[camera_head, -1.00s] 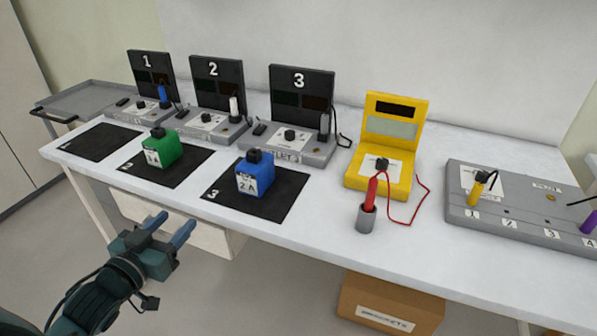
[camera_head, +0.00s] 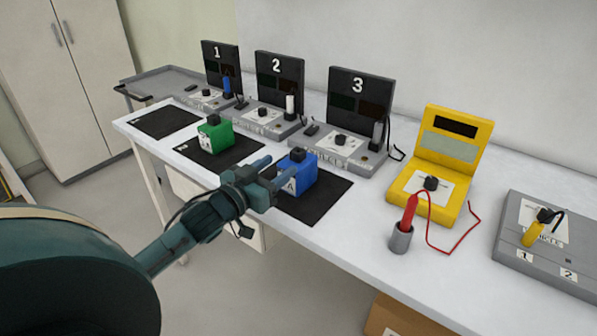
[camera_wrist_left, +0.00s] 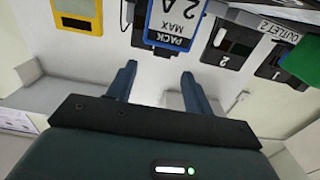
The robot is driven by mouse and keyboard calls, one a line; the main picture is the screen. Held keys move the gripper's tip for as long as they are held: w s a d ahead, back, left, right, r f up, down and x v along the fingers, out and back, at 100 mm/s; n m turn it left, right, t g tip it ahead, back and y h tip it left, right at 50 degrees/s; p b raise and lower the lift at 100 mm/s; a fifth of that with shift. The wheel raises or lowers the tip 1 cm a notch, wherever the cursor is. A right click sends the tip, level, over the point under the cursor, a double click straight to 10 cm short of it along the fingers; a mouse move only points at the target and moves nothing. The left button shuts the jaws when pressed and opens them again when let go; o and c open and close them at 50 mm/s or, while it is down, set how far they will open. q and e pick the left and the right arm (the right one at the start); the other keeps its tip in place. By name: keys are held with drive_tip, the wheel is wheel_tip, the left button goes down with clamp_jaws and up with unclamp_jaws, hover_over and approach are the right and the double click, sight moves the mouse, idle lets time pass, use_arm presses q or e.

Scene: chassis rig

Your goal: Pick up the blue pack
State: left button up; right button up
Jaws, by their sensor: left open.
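The blue pack (camera_head: 299,173) stands on the black mat in front of station 3, with a black knob on top and a pale label on its front. My left gripper (camera_head: 278,172) is open at the pack's near left side and partly covers it. In the left wrist view the pack's label (camera_wrist_left: 172,24) reads PACK MAX 2 A. It lies just beyond the two spread fingertips (camera_wrist_left: 158,68), with nothing between them. I cannot tell whether a finger touches the pack. My right gripper is not in view.
A green pack (camera_head: 215,134) stands on the mat left of the blue one. Outlet station 3 (camera_head: 358,110) is behind. A yellow meter (camera_head: 440,165) and a red probe in a grey holder (camera_head: 401,239) stand to the right.

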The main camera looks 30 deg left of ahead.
sight(294, 155)
use_arm(q)
drive_tip(key=shift+w+d+f, duration=0.1)
drive_tip(key=shift+w+f, duration=0.05)
drive_tip(key=shift+w, duration=1.45)
drive_tip(key=shift+w+f, duration=0.1)
drive_tip(key=shift+w, duration=1.45)
clamp_jaws()
drive_tip(key=shift+r, duration=0.1)
